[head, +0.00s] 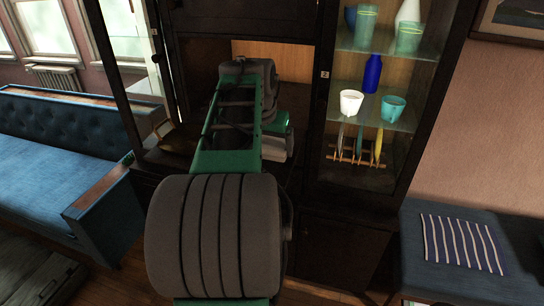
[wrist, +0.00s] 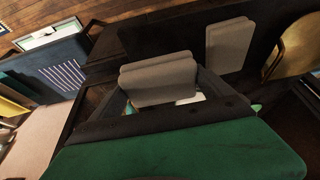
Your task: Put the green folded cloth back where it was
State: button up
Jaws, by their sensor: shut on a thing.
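My gripper (head: 278,146) is mostly hidden behind my own arm in the head view, in front of the cabinet's open left part. In the wrist view my gripper (wrist: 195,72) shows grey pads and a dark palm. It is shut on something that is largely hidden. A small bit of green (wrist: 257,107) shows beside the palm in the wrist view; it may be the green folded cloth, but too little shows to be sure. The cloth's full shape is not visible in either view.
The dark cabinet (head: 345,240) has glass shelves at right with a white cup (head: 351,103), a teal cup (head: 393,108) and a blue bottle (head: 372,74). A blue sofa (head: 50,150) stands at left. A striped cloth (head: 460,243) lies on a blue bench (head: 425,285) at right.

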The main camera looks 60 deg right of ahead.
aim_at(273, 164)
jog(key=d+f, duration=0.1)
jog(key=f, duration=0.1)
jog(key=d+f, duration=0.1)
jog(key=shift+w+d+f+p, duration=0.15)
jog(key=shift+w+d+p, duration=0.15)
jog(key=shift+d, duration=0.05)
notch_tip(273, 164, down, 3)
jog(key=shift+r, duration=0.2)
jog(key=shift+f, duration=0.1)
